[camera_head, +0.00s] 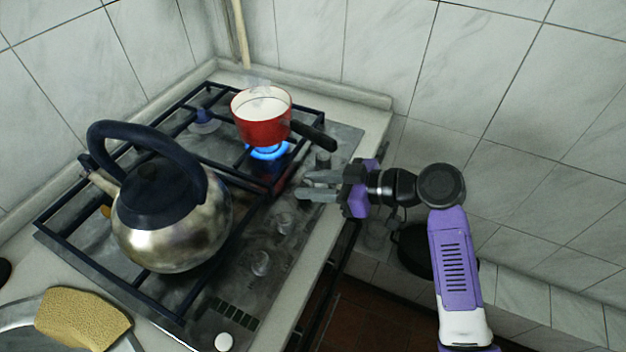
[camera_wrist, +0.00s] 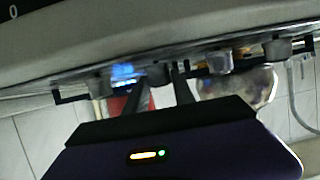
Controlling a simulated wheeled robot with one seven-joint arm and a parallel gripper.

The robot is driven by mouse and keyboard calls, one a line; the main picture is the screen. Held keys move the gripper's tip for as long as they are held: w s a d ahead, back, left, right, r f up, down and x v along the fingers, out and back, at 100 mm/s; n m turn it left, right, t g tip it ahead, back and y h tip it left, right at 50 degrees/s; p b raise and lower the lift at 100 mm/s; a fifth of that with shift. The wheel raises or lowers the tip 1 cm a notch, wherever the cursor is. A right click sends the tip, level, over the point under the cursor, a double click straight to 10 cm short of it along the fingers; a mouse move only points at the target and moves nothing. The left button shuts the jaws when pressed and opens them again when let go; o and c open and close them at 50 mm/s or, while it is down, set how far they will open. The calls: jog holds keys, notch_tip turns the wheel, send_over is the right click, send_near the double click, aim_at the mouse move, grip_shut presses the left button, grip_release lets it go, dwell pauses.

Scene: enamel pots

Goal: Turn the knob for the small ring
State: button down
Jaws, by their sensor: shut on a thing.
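My gripper (camera_head: 306,186) reaches in from the right at the hob's front edge, its fingers pointing left. In the wrist view its two dark fingers (camera_wrist: 158,84) are closed around one control knob (camera_wrist: 158,74), the second from the left there. The fingers mostly hide that knob in the head view. Other knobs stand in the same row: one behind my gripper (camera_head: 323,159) and two nearer (camera_head: 284,222) (camera_head: 260,263). A blue flame (camera_head: 268,151) burns under a red saucepan (camera_head: 262,126) of white liquid. Which knob serves it cannot be told.
A steel kettle (camera_head: 172,230) with a dark handle stands on the nearer left grate. An unlit burner (camera_head: 204,122) shows at the back. The saucepan's dark handle (camera_head: 314,135) sticks out close above my gripper. A tan sponge (camera_head: 82,318) lies at the lower left.

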jog(key=m+t+h+p, duration=0.2)
jog(key=m+t+p, duration=0.1)
jog(key=s+m+t+h+p, duration=0.1)
jog(key=m+t+p, duration=0.1)
jog(key=shift+a+r, duration=0.2)
jog(key=shift+r, duration=0.1)
jog(key=m+t+h+p, duration=0.2)
jog(key=m+p, duration=0.1)
jog(key=m+t+h+p, duration=0.1)
jog(key=h, duration=0.1)
jog(key=shift+a+f+m+p, duration=0.1)
jog(key=shift+a+m+p, duration=0.15)
jog(key=shift+m+p, duration=0.1)
jog(key=shift+a+f+m+t+h+b, duration=0.1)
jog(key=shift+f+m+t+h+b, duration=0.15)
jog(key=shift+m+h, duration=0.4)
jog(key=shift+a+m+t+h+b, duration=0.15)
jog(key=shift+m+t+h, duration=0.25)
jog(key=shift+h, duration=0.35)
jog(key=shift+m+h+b, duration=1)
jog(key=shift+h+b, duration=0.1)
jog(key=shift+b, duration=0.15)
jog(key=shift+m+h+b, duration=0.4)
jog(key=shift+h+b, duration=0.1)
jog(key=shift+m+h+b, duration=0.3)
jog(key=shift+h, duration=0.1)
jog(key=c, duration=1.1)
grip_release()
jog(key=shift+o, duration=0.2)
jog(key=shift+r, duration=0.1)
